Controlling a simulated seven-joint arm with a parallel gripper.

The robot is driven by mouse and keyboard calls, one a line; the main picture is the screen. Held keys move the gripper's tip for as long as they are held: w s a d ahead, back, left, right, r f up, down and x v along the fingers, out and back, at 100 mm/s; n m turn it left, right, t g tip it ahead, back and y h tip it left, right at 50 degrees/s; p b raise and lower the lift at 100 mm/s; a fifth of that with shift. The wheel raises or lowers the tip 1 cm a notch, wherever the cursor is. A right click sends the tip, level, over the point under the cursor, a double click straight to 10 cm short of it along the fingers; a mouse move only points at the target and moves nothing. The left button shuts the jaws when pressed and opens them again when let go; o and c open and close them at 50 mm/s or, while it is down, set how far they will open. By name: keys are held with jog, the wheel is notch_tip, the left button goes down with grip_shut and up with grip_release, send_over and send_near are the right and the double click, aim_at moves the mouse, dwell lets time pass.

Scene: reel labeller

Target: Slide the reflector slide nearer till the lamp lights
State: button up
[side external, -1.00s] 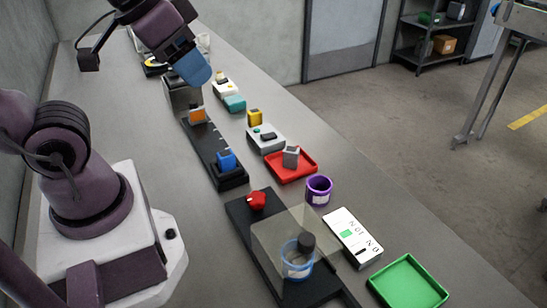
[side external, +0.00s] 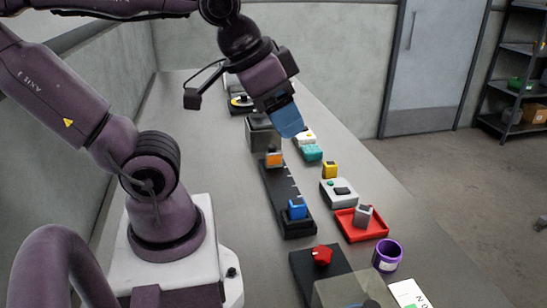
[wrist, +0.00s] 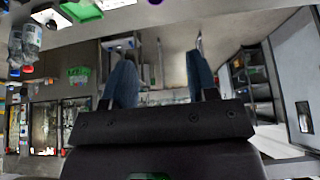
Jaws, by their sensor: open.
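A long black rail (side external: 274,194) lies on the bench. An orange block (side external: 274,159) sits near its far end and a blue block (side external: 297,209) near its near end. White marks run along the rail's right side. I cannot tell for sure which block is the reflector slide, nor make out a lit lamp. My gripper (side external: 289,128), with blue fingers, hangs in the air above the rail's far end, apart from both blocks. In the wrist view my gripper (wrist: 162,78) is open, with nothing between its fingers.
A dark box (side external: 262,133) stands just beyond the rail. To its right are a teal block (side external: 312,153), a yellow block (side external: 330,169), a grey-white control box (side external: 331,198) and a red tray (side external: 346,231). A purple cup (side external: 387,255) and red knob (side external: 322,255) are nearer.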

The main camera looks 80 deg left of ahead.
dwell(0.4)
jog(key=shift+c, duration=0.9)
jog(key=shift+a+f, duration=0.15)
jog(key=shift+c, duration=0.5)
jog(key=n+g+y, duration=0.5)
jog(key=n+g, duration=0.1)
jog(key=n, duration=1.4)
send_near(272, 146)
jog(key=shift+h, duration=0.3)
jog(key=x, duration=0.9)
jog(key=shift+a+f, duration=0.1)
jog(key=shift+a, duration=0.35)
